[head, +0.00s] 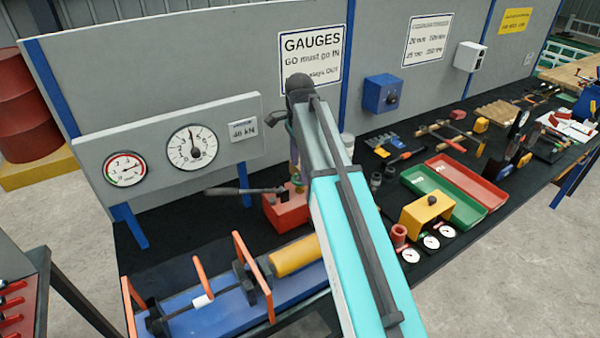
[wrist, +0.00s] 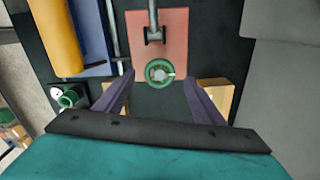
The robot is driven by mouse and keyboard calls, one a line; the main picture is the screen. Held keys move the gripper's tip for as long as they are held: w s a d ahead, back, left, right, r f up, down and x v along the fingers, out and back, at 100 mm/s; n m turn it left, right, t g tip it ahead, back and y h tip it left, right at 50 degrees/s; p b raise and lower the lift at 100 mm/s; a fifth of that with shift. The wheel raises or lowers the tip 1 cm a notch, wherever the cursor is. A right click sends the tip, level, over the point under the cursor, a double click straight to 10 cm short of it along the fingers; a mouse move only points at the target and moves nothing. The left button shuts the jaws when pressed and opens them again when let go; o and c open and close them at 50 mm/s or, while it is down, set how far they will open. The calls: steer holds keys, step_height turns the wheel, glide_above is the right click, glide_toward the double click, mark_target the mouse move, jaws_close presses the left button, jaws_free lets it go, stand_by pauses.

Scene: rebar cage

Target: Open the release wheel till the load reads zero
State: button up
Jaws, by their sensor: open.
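The release wheel is a small green ring (wrist: 160,73) on the red pump block (wrist: 175,30) in the wrist view. In the head view the wheel (head: 299,180) shows partly behind my arm, on the red pump block (head: 287,210). My gripper (wrist: 159,80) is open, its two purple fingers apart on either side of the wheel; whether they touch it I cannot tell. In the head view one purple finger (head: 294,152) shows above the wheel. The load display (head: 243,131) seems to read 46 kN. The large round dial (head: 192,147) has its needle near the top.
A blue test bed (head: 215,312) with a yellow cylinder (head: 295,256) and orange guards lies in front of the pump. The pump's lever (head: 240,190) sticks out left. To the right stand a yellow block (head: 427,212), small dial gauges and green and red trays (head: 443,200).

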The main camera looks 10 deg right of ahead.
steer(key=shift+f+p, duration=0.35)
steer(key=shift+f, duration=1.45)
steer(key=c, duration=1.1)
steer(key=shift+o, duration=0.2)
